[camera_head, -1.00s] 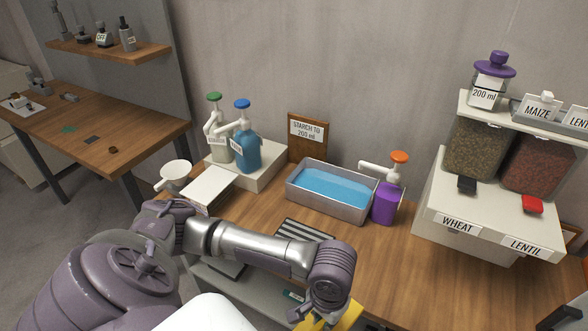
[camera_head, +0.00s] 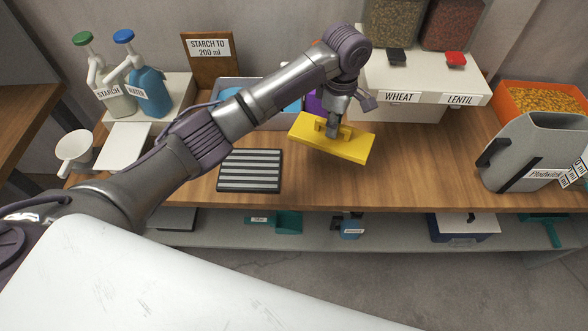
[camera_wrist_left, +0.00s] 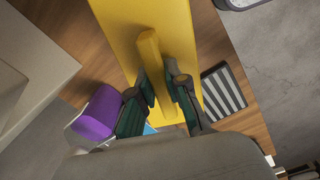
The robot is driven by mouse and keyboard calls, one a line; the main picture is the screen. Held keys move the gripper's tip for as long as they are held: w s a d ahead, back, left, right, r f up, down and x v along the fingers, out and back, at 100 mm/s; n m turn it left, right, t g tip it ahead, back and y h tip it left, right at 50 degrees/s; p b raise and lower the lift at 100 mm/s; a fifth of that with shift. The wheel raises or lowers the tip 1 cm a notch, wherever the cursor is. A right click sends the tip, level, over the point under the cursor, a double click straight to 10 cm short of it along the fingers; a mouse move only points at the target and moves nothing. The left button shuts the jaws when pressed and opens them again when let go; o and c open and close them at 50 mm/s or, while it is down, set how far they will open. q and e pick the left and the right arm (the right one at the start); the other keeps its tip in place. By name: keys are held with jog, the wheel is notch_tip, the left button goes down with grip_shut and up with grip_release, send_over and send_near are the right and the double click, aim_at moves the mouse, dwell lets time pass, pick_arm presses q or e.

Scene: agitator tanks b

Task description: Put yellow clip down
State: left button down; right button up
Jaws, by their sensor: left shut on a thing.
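The yellow clip (camera_head: 348,147) is a long flat bar with a raised grip in its middle. My left gripper (camera_head: 334,128) points down and is shut on that grip. In the head view the clip is over the wooden table, right of the striped mat; whether it touches the table I cannot tell. In the left wrist view the gripper's dark fingers (camera_wrist_left: 158,92) close on the ridge of the yellow clip (camera_wrist_left: 180,30). My right gripper is not in view.
The striped mat (camera_head: 250,170) lies left of the clip. The wheat and lentil dispenser (camera_head: 420,98) stands behind to the right. A grey scoop-like container (camera_head: 535,150) stands at the right. The purple container (camera_wrist_left: 98,112) is near the gripper. Bare wooden table (camera_head: 425,170) lies between clip and grey container.

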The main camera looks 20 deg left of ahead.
pick_arm(q)
jog(key=s+a+f+p, duration=0.1)
jog(key=s+a+f, duration=0.1)
jog(key=f, duration=0.1)
jog(key=s+a+f+p, duration=0.1)
jog(key=s+a+f, duration=0.1)
jog(key=a+f, duration=0.1)
jog(key=s+a+f+p, duration=0.1)
jog(key=s+a+f, duration=0.1)
jog(key=a+f, duration=0.1)
jog(key=shift+s+f, duration=0.2)
jog(key=shift+f, duration=0.25)
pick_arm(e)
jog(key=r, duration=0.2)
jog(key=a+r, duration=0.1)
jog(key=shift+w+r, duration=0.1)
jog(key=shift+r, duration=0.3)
pick_arm(q)
jog(key=shift+f, duration=0.3)
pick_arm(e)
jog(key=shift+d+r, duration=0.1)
pick_arm(q)
jog(key=c, duration=1.2)
grip_release()
jog(key=shift+o, duration=0.2)
